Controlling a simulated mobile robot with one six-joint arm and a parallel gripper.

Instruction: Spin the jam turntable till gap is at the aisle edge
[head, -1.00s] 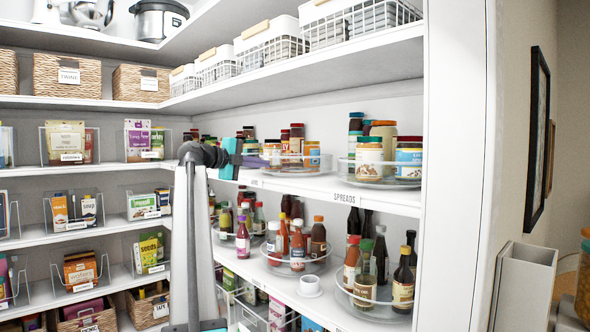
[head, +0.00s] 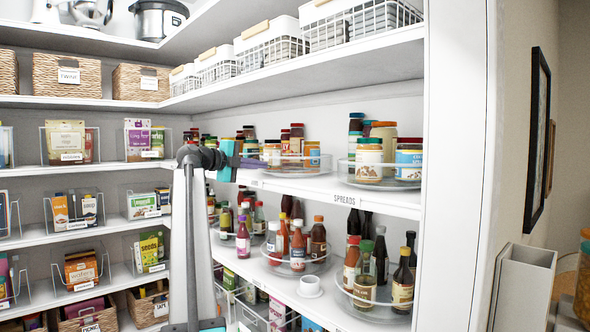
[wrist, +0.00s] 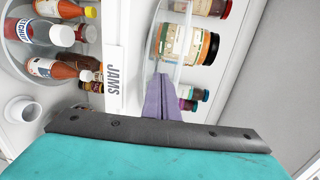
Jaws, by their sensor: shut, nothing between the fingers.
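The jam turntable (head: 309,171) is a clear round tray on the middle shelf, holding several jars. In the wrist view its clear rim (wrist: 153,42) curves beside a large jam jar (wrist: 186,43) with a cream label and dark lid. The JAMS label (wrist: 114,77) is on the shelf edge. My gripper (head: 258,163) is at the tray's left side, its purple fingers closed together and empty. In the wrist view the fingers (wrist: 160,82) reach up to the rim near the jar; I cannot tell whether they touch. The tray's gap cannot be made out clearly.
The spreads turntable (head: 400,184) stands to the right on the same shelf. The shelf below carries sauce turntables (head: 307,265) and a small white cup (head: 310,286). A shelf with baskets (head: 331,34) runs above. Small jars (wrist: 192,99) lie close beside my fingers.

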